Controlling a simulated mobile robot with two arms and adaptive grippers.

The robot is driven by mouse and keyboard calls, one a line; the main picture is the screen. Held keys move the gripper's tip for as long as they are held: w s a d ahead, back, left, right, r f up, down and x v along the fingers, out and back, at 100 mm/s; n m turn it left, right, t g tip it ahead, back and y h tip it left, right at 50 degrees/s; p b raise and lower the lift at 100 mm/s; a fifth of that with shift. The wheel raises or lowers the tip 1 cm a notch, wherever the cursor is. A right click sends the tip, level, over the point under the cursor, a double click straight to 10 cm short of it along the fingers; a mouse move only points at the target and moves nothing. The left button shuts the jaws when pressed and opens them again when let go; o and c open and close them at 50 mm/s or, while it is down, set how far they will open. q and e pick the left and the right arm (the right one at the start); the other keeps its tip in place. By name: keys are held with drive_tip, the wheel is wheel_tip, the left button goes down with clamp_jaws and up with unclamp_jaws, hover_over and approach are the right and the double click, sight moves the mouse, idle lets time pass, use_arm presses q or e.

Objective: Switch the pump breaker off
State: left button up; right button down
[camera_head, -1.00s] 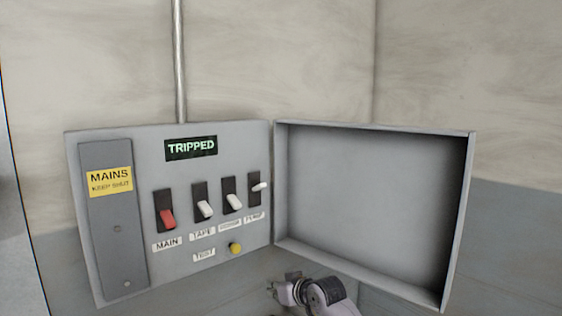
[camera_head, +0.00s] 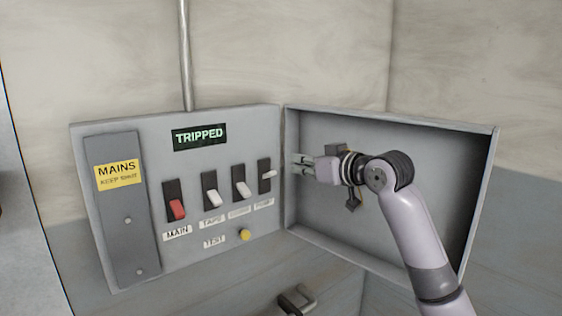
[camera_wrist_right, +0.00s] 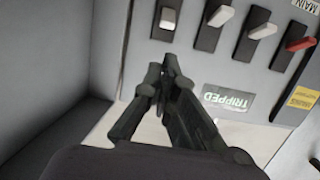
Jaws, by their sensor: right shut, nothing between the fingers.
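The pump breaker (camera_head: 268,175) is the rightmost switch on the grey panel (camera_head: 150,215). Its white lever juts out towards the right and sits higher in its slot than the other levers. In the right wrist view its lever (camera_wrist_right: 168,18) shows at the top, left of the others. My right gripper (camera_head: 298,161) is shut and empty, just right of the pump breaker and a little above it, in front of the open door. Its fingers (camera_wrist_right: 162,80) show below the breaker in the wrist view, apart from it. My left gripper is not in view.
The display (camera_head: 199,136) reads TRIPPED. A red MAIN switch (camera_head: 177,208), two white-levered switches (camera_head: 213,198) (camera_head: 242,189) and a yellow TEST button (camera_head: 245,234) share the panel. The box door (camera_head: 395,118) stands open at the right, behind my right gripper.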

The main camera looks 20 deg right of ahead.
drive_tip(key=p, duration=0.5)
approach(264, 161)
drive_tip(key=x, duration=0.4)
drive_tip(key=shift+r, duration=0.2)
drive_tip(key=shift+w+a+f, duration=0.1)
drive_tip(key=shift+w+f, duration=0.1)
drive_tip(key=shift+w, duration=0.2)
drive_tip(key=shift+f, duration=0.1)
